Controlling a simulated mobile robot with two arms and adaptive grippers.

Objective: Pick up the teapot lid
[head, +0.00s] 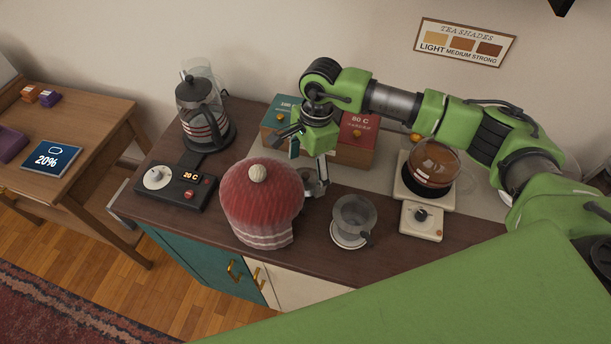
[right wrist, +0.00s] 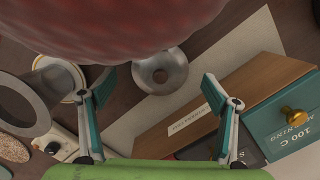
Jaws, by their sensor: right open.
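A round grey metal piece with a darker centre, which looks like the teapot lid (right wrist: 174,72), lies on the dark counter in the right wrist view. In the head view the lid (head: 312,184) is partly hidden behind the red knitted cosy (head: 262,200) with its pale pompom. My right gripper (head: 308,172) points down beside the cosy, above the lid. In the right wrist view the open fingers of the right gripper (right wrist: 158,82) stand apart on either side of the lid, with nothing held. A teapot under the cosy cannot be seen. My left gripper is not in view.
The cosy stands close to the right gripper. A grey cup-like vessel on a saucer (head: 352,215) is to the right. Behind are drawer boxes (head: 350,150); a glass pot (head: 433,165) stands further right. A kettle (head: 200,110) and a control panel (head: 172,185) are left.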

